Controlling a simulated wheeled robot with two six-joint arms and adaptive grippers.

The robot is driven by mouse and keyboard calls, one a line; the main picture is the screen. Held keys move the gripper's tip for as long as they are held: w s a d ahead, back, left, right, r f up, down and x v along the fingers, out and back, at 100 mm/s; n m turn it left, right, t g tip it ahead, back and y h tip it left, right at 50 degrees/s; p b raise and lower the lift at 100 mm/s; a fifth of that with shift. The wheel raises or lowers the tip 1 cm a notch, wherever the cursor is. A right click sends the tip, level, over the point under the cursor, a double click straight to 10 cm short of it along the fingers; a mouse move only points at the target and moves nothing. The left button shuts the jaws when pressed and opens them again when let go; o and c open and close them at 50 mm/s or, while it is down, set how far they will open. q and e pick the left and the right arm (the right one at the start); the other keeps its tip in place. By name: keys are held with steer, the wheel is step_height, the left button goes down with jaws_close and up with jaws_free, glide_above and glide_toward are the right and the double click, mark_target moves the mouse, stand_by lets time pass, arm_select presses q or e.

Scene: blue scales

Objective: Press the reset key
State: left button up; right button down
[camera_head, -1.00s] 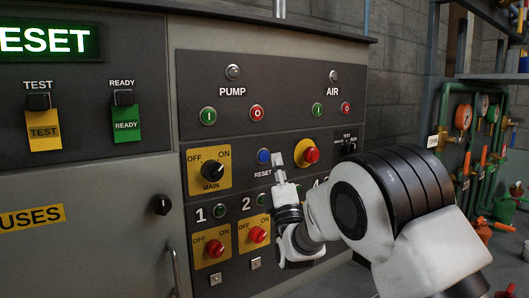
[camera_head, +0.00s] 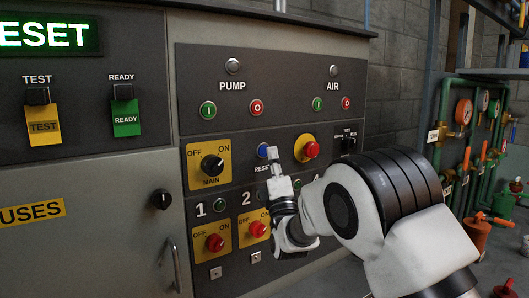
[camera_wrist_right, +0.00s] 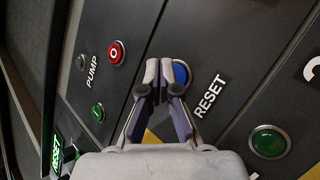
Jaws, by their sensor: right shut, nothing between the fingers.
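The reset key is a blue round button (camera_head: 264,150) above the RESET label on the dark panel. In the right wrist view the blue button (camera_wrist_right: 181,73) is partly hidden behind the fingertips, with the RESET label beside it. My right gripper (camera_head: 273,155) is shut and empty, its tips right at the button's right edge in the head view. In the right wrist view the shut gripper (camera_wrist_right: 159,70) overlaps the button's left side. I cannot tell whether the tips touch it. A green display (camera_head: 48,35) shows "ESET", cut off at the left. My left gripper is not in view.
A red button on a yellow plate (camera_head: 307,149) sits right of the reset key. The black MAIN knob (camera_head: 212,166) is to its left. PUMP and AIR buttons are above, and red OFF/ON knobs (camera_head: 215,242) below. Pipes with gauges (camera_head: 464,111) stand at the far right.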

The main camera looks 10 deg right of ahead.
steer(key=shift+w, duration=0.1)
stand_by(0.6)
steer(key=shift+w+a, duration=0.15)
steer(key=shift+w, duration=0.15)
steer(key=shift+w+a, duration=0.1)
steer(key=shift+w, duration=0.25)
stand_by(0.5)
steer(key=shift+s+b, duration=0.15)
steer(key=shift+b, duration=0.25)
steer(key=shift+s+d+b, duration=0.25)
steer(key=shift+s+b, duration=0.15)
steer(key=shift+s, duration=0.25)
